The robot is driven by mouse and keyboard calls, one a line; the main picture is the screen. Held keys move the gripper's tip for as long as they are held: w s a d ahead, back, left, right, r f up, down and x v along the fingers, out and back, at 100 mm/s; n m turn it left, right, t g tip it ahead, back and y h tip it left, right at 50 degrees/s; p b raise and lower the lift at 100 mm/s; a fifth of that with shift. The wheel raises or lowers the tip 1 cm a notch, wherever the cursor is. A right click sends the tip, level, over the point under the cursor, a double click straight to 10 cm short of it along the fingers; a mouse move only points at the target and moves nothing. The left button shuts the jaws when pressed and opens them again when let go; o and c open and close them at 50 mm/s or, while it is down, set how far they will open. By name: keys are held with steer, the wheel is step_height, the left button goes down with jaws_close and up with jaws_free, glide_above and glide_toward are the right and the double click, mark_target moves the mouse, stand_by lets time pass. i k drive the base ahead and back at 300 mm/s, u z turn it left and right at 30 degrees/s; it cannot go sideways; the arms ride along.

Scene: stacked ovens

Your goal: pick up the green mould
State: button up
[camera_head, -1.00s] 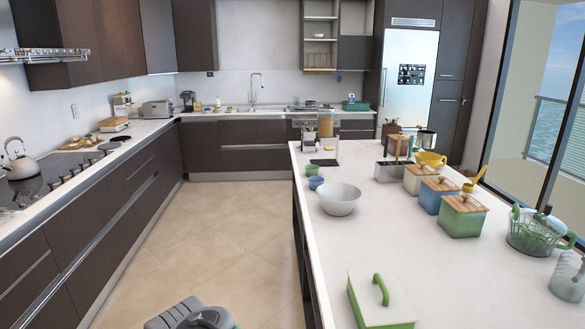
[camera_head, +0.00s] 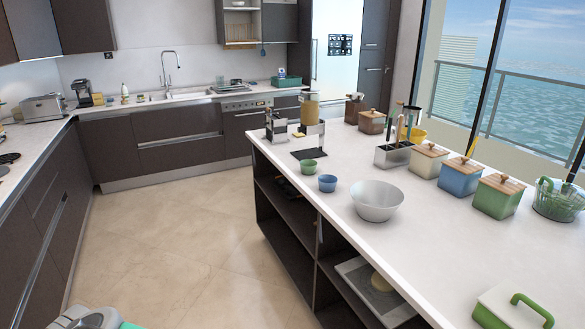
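A small green cup-shaped mould (camera_head: 308,167) stands upright on the white top of the kitchen island, near its far left edge. A small blue cup (camera_head: 327,183) stands just in front of it to the right, apart from it. The mould is unobstructed. Only a grey, rounded part of my own body with a teal patch shows at the bottom left. My gripper's fingers are not in view, and nothing of mine is near the mould.
A metal utensil holder (camera_head: 395,156), lidded canisters (camera_head: 461,176) and a green-handled box (camera_head: 507,307) stand farther right. The tiled floor (camera_head: 190,250) left of the island is clear.

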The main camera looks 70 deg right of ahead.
mark_target(308, 168)
steer(key=z, duration=1.6)
steer(key=i, duration=2.15)
